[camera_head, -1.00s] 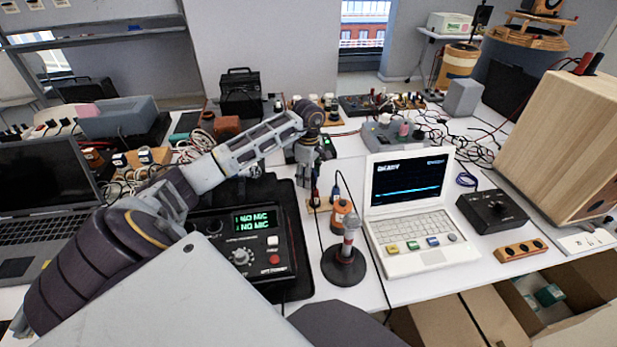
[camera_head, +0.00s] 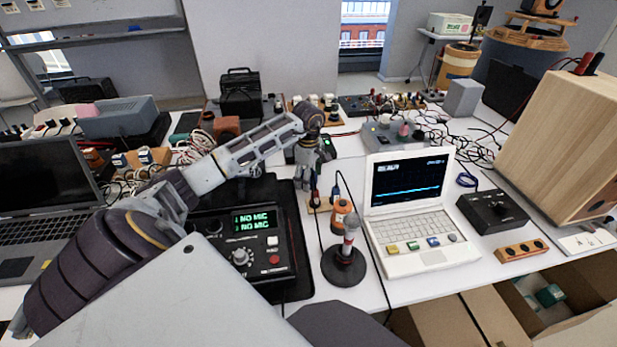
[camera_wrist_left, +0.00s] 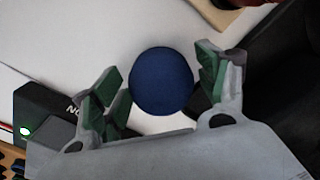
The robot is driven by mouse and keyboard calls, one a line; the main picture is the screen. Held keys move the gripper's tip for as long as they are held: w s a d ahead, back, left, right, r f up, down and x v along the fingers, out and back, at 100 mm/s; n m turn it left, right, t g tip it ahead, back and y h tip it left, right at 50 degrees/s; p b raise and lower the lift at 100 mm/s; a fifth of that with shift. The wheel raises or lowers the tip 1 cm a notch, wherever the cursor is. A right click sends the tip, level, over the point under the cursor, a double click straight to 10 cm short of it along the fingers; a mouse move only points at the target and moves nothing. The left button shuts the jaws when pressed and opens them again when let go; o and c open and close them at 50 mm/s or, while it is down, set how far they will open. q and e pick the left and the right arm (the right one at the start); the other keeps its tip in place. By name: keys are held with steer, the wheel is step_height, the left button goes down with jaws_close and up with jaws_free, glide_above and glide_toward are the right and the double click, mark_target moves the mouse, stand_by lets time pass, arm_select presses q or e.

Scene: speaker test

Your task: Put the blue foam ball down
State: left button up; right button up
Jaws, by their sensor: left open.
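The blue foam ball (camera_wrist_left: 162,81) shows in the left wrist view, on or just above a white surface. It sits between the two green-padded fingers of my left gripper (camera_wrist_left: 160,72). The fingers are spread, with a visible gap on the left side; the right finger is close to the ball. In the head view my left gripper (camera_head: 308,160) points down over the table behind the black control box, and I cannot make out the ball there. My right gripper is in neither view.
The control box (camera_head: 243,250) reads "NO MIC". A microphone on a round stand (camera_head: 343,265) and a white laptop (camera_head: 425,258) stand to its right. Cables and a grey device (camera_head: 388,135) lie behind. The wrist view shows a black box with a green light (camera_wrist_left: 42,112) at left.

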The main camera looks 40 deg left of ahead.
arm_select(q)
steer(key=shift+r, duration=0.1)
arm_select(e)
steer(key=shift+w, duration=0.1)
arm_select(q)
step_height(320, 180, up, 11)
steer(key=shift+f+p, duration=0.1)
steer(key=shift+p, duration=0.75)
steer(key=shift+r, duration=0.65)
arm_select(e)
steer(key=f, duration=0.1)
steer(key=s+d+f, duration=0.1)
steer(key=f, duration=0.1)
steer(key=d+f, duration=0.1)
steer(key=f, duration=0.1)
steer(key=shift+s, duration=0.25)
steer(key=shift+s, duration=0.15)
arm_select(q)
steer(key=shift+s+d, duration=0.1)
steer(key=shift+d, duration=0.05)
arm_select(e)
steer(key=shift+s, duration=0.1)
